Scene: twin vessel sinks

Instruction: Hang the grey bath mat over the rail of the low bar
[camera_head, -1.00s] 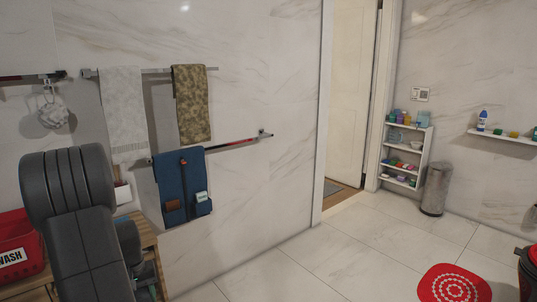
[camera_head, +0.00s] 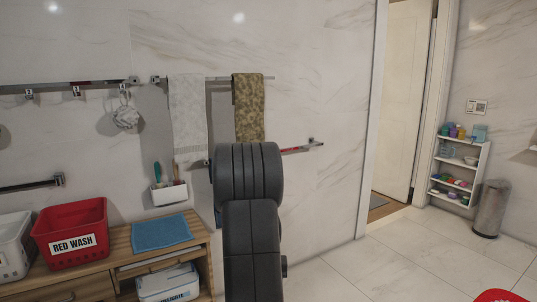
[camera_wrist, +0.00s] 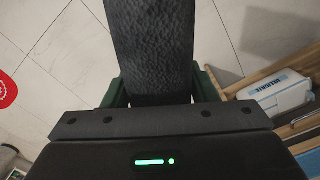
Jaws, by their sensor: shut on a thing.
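In the wrist view the dark grey, textured bath mat (camera_wrist: 155,45) hangs between the green fingers of my gripper (camera_wrist: 157,88), which is shut on it. The mat extends away past the top of that view, over the floor. In the head view my arm hides the gripper and mat. A low rail (camera_head: 302,149) on the wall shows its right end beside my arm; its middle is hidden. Another low bar (camera_head: 30,186) is at the far left. I cannot tell which one the task means.
A white towel (camera_head: 187,115) and a patterned towel (camera_head: 248,105) hang on the upper rail. A red basket (camera_head: 70,232) and a blue cloth (camera_head: 161,232) sit on a wooden bench (camera_head: 190,252). A white shelf (camera_head: 460,175) and a bin (camera_head: 490,208) stand right. Floor between is clear.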

